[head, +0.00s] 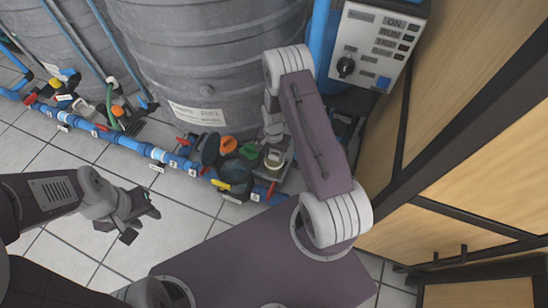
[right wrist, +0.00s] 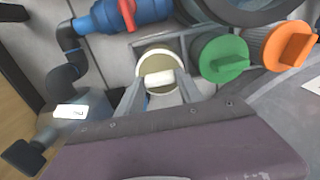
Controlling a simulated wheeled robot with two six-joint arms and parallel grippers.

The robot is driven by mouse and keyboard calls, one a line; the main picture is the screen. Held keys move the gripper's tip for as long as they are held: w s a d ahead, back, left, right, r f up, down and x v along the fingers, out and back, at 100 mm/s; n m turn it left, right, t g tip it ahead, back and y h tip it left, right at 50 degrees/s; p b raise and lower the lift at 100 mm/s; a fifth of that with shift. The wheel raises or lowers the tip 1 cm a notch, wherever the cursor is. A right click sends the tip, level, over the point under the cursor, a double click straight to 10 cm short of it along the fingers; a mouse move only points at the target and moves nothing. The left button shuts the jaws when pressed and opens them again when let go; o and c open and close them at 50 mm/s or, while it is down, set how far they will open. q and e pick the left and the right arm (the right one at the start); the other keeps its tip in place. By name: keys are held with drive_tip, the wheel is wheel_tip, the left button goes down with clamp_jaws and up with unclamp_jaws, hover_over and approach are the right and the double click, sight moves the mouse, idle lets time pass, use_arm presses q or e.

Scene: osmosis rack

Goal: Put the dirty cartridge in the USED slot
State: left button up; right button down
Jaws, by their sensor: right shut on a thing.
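A round cartridge with a dingy cream and olive top and a pale bar handle shows in the right wrist view (right wrist: 160,68) and, small, in the head view (head: 274,159). My right gripper (right wrist: 158,84) is shut on it, one finger on each side. The cartridge appears upright within a grey frame; its lower part is hidden, so I cannot tell how deep it sits. My left gripper (head: 139,214) is open and empty above the tiled floor, well to the left. No USED label is legible in either view.
A green cap (right wrist: 220,57) and an orange cap (right wrist: 281,45) stand right of the cartridge in the right wrist view. A blue pipe with a red-handled valve (right wrist: 127,10) runs close by. A large grey tank (head: 210,60) stands behind; a control box (head: 375,45) is at right.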

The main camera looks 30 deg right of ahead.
drive_tip(key=shift+r, duration=0.15)
drive_tip(key=c, duration=0.8)
unclamp_jaws()
drive_tip(key=shift+o, duration=0.2)
drive_tip(key=s+a+r+n+p, duration=0.2)
drive_tip(key=r+p, duration=0.2)
drive_tip(key=r, duration=0.8)
drive_tip(key=s+a+r+n+p, duration=0.25)
drive_tip(key=r+p, duration=0.25)
drive_tip(key=r, duration=0.7)
drive_tip(key=s+a+r+n+t, duration=0.1)
drive_tip(key=s+a+r+n, duration=0.2)
drive_tip(key=s+r+n, duration=0.2)
drive_tip(key=s+r, duration=0.2)
drive_tip(key=s, duration=0.1)
drive_tip(key=shift+s, duration=0.15)
